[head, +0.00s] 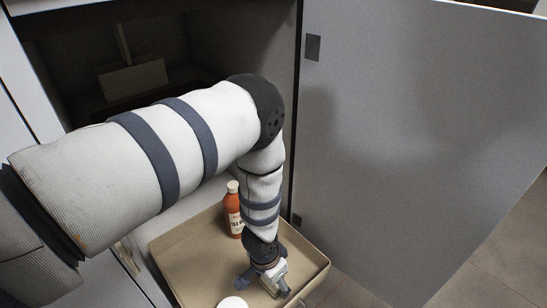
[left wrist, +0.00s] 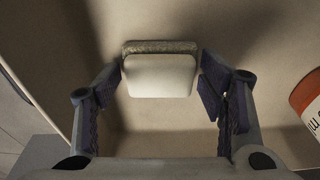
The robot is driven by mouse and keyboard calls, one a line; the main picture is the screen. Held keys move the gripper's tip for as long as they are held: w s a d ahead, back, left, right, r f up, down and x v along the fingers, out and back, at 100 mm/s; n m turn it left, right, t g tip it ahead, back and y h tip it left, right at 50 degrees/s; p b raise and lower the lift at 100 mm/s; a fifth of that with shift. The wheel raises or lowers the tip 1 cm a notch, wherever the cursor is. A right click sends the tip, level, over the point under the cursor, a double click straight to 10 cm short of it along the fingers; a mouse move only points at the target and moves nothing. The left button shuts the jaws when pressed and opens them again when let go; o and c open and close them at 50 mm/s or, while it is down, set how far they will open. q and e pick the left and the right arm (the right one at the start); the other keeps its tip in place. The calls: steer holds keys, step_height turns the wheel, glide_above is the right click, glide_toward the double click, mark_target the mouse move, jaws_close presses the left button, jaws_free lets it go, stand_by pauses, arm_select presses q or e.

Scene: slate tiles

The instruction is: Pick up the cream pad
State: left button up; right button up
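The cream pad (left wrist: 160,75) is a pale block with rounded corners and a rough, speckled strip along its top edge, in the upper middle of the left wrist view. My left gripper (left wrist: 161,68) has its fingers spread on either side of it, close to its left and right edges. A narrow gap seems to show on the right; contact on the left is unclear. In the head view my left gripper (head: 268,286) is down inside a tan tray (head: 312,262). I cannot make out the pad there. My right gripper is not in view.
An orange-red bottle (head: 234,212) with a pale cap stands in the tray; it also shows at the right of the left wrist view (left wrist: 312,98). A white round thing (head: 233,302) is at the bottom edge. A grey panel (head: 415,130) stands right of the tray.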

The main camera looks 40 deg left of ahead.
arm_select(q)
steer(key=c, duration=0.4)
steer(key=shift+r, duration=0.4)
step_height(320, 180, up, 4)
steer(key=shift+s+d+f+p, duration=0.15)
steer(key=shift+f+p, duration=0.1)
steer(key=shift+p, duration=0.9)
steer(key=s+d+r+p, duration=0.2)
steer(key=s+d+r, duration=0.1)
steer(key=s+d+r+p, duration=0.2)
steer(key=s+d, duration=0.1)
steer(key=s+d+r+p, duration=0.2)
steer(key=s+d+r, duration=0.1)
steer(key=d, duration=0.1)
steer(key=shift+s+r, duration=0.2)
steer(key=shift+r, duration=0.15)
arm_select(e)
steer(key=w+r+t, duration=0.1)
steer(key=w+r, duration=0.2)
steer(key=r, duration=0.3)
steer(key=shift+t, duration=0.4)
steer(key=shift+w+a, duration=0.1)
